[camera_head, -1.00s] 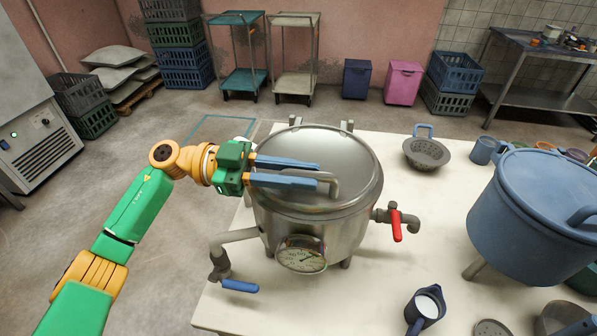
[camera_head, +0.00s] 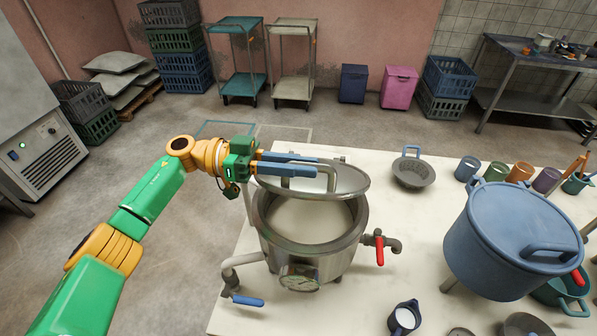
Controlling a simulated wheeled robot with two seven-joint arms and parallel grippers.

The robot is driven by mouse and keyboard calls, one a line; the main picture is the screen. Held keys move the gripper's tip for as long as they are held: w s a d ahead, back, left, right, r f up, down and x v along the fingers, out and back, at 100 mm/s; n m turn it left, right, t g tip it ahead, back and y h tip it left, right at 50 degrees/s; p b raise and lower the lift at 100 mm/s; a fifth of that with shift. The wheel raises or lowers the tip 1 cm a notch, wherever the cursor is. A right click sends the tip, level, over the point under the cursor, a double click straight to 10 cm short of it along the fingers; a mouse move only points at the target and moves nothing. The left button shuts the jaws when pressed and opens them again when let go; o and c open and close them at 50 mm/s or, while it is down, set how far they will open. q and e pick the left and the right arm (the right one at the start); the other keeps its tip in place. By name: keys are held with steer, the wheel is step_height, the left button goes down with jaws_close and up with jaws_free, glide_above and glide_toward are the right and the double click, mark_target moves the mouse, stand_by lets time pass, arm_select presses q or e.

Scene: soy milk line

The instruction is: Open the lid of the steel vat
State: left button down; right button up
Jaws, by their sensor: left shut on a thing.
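The steel vat (camera_head: 318,262) stands on the pale table, with a gauge on its front. Its lid (camera_head: 348,180) is raised and tilted up at the back, and the front of the vat's mouth is uncovered. Whitish liquid (camera_head: 310,218) shows inside. My left gripper (camera_head: 316,166) reaches in from the left, its blue fingers shut on the lid's handle (camera_head: 290,182). The fingers partly hide the handle and the back of the lid. My right gripper is out of view.
A red-handled tap (camera_head: 379,250) sticks out at the vat's right and a blue-handled one (camera_head: 247,300) at its front left. A blue pot (camera_head: 520,240) stands to the right. A strainer (camera_head: 413,172), several cups and a jug (camera_head: 404,318) share the table (camera_head: 420,215).

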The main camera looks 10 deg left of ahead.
arm_select(q)
steer(key=shift+w+r+b, duration=0.15)
steer(key=shift+w+r, duration=0.45)
steer(key=shift+r, duration=0.15)
steer(key=shift+w+r+b, duration=0.15)
steer(key=shift+w+r, duration=0.4)
steer(key=shift+r, duration=0.2)
steer(key=c, duration=0.8)
jaws_free()
steer(key=shift+w, duration=0.1)
steer(key=shift+w+f, duration=0.1)
